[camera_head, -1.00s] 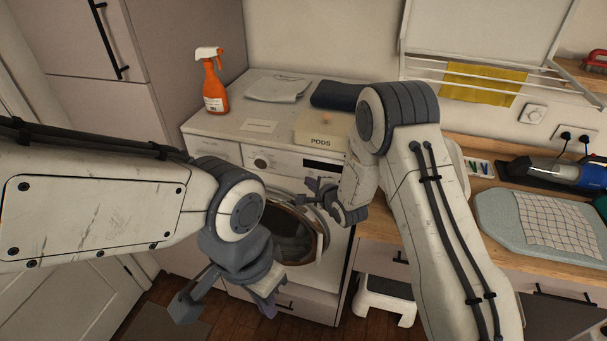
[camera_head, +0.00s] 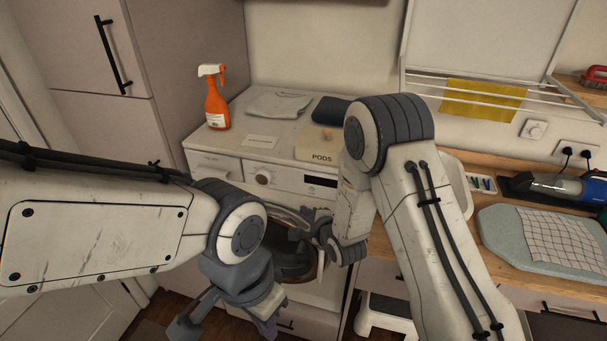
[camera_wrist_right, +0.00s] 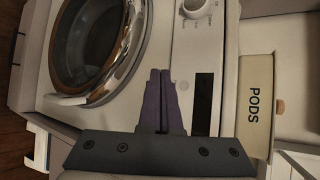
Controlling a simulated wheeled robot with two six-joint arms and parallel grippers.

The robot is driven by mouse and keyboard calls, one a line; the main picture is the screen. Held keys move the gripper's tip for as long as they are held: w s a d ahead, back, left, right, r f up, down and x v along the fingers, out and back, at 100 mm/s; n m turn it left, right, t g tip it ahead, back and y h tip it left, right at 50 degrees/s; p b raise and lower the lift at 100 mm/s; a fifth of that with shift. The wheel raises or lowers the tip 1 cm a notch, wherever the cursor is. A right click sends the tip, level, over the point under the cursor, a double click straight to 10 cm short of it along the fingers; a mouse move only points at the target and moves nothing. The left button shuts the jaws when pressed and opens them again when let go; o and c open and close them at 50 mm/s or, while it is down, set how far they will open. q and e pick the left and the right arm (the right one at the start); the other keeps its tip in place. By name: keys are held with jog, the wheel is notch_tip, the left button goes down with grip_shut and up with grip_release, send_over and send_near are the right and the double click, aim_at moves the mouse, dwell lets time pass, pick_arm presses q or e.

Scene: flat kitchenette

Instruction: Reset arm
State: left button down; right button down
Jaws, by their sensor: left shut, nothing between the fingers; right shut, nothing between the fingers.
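My left gripper (camera_head: 266,328) hangs low in front of the washing machine, its purple fingers pointing down. They look shut and empty, but they are small in the head view. My right gripper (camera_head: 318,213) is by the machine's front, partly hidden by its own wrist. In the right wrist view its purple fingers (camera_wrist_right: 160,88) are together with nothing between them. They lie over the machine's front panel, between the round door (camera_wrist_right: 98,42) and the dark display (camera_wrist_right: 203,104); the gap to the panel cannot be told.
On the washing machine (camera_head: 205,158) stand an orange spray bottle (camera_head: 216,103), a PODS box (camera_head: 313,153), grey folded cloth (camera_head: 278,103) and dark folded cloth (camera_head: 331,112). A wooden counter (camera_head: 470,225) with an ironing pad (camera_head: 500,232) is at right. A white stool (camera_head: 383,318) stands below.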

jog(key=s+a+r+n+g+h+b, duration=0.1)
jog(key=s+a+r+n+g+b, duration=0.15)
jog(key=s+n, duration=0.4)
jog(key=s+a+r+n+g+b, duration=0.1)
jog(key=s+r+n+g, duration=0.15)
jog(key=s+n, duration=0.35)
jog(key=s+d+r+n+g+h+b, duration=0.1)
jog(key=s+n, duration=0.3)
jog(key=s, duration=0.4)
jog(key=s+d+r+n+g+h, duration=0.1)
jog(key=s+d+n+g, duration=0.2)
jog(key=s, duration=0.5)
jog(key=s+d+n+g+b, duration=0.1)
jog(key=s+d+n+g, duration=0.1)
jog(key=s+n, duration=0.3)
jog(key=s+g, duration=0.1)
jog(key=s, duration=0.2)
jog(key=shift+r+h+b, duration=0.35)
jog(key=shift+r+h, duration=0.05)
jog(key=shift+d, duration=0.1)
